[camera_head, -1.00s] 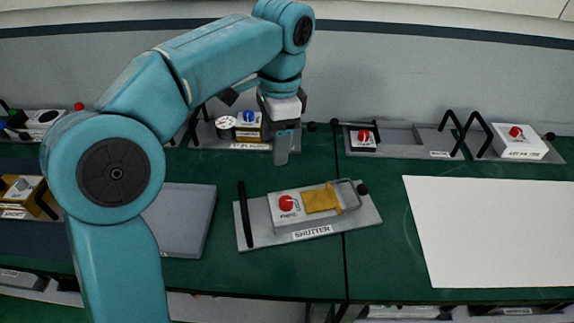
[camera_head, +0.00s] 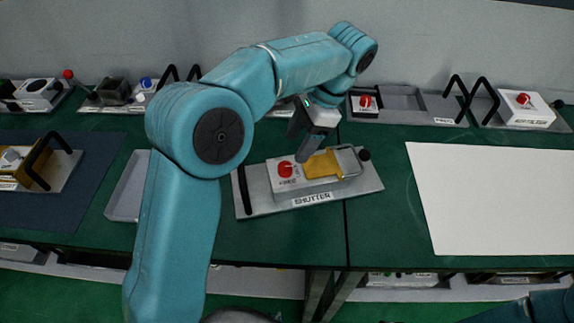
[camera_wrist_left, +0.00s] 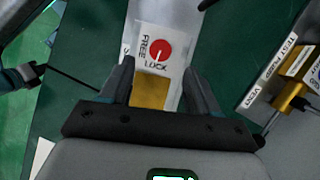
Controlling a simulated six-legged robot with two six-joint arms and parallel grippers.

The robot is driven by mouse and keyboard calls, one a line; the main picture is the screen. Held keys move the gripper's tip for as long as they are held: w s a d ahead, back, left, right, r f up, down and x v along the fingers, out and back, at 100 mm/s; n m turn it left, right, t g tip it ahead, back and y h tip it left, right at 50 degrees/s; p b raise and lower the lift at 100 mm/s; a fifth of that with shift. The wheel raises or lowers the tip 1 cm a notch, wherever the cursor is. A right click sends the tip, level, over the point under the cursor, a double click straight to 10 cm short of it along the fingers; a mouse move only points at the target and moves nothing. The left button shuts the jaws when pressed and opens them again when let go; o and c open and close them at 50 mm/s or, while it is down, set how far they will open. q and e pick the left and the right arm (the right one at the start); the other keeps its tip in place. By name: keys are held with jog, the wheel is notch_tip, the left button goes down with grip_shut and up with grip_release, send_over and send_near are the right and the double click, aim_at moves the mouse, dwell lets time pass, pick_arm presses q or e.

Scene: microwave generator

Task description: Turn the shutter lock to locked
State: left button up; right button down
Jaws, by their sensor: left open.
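The shutter unit (camera_head: 240,206) is a grey plate on the green table, labelled SHUTTER, with a black bar handle at its left. Its white block carries a round red knob (camera_head: 285,169) and a yellow piece (camera_head: 322,165). In the left wrist view the red knob (camera_wrist_left: 158,50) sits beside the words FREE and LOCK; its exact pointing is too small to tell. My left gripper (camera_head: 304,156) is open above the block, just right of the knob. In the wrist view its fingers stand either side of the yellow piece (camera_wrist_left: 150,92), with the knob beyond the tips.
A white sheet (camera_head: 490,200) lies on the right of the table. Units with black handles stand along the back, including one with a red knob (camera_head: 523,99). A grey tray (camera_head: 126,188) lies left, partly behind my arm. A yellow unit (camera_head: 22,168) stands at far left.

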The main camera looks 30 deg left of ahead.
aim_at(284, 167)
pick_arm(q)
jog(key=x, duration=0.6)
jog(key=shift+w+a+f, duration=0.1)
jog(key=shift+f, duration=0.1)
jog(key=shift+s+a+f, duration=0.1)
jog(key=shift+s+f, duration=0.2)
jog(key=shift+s, duration=0.05)
jog(key=shift+w, duration=0.1)
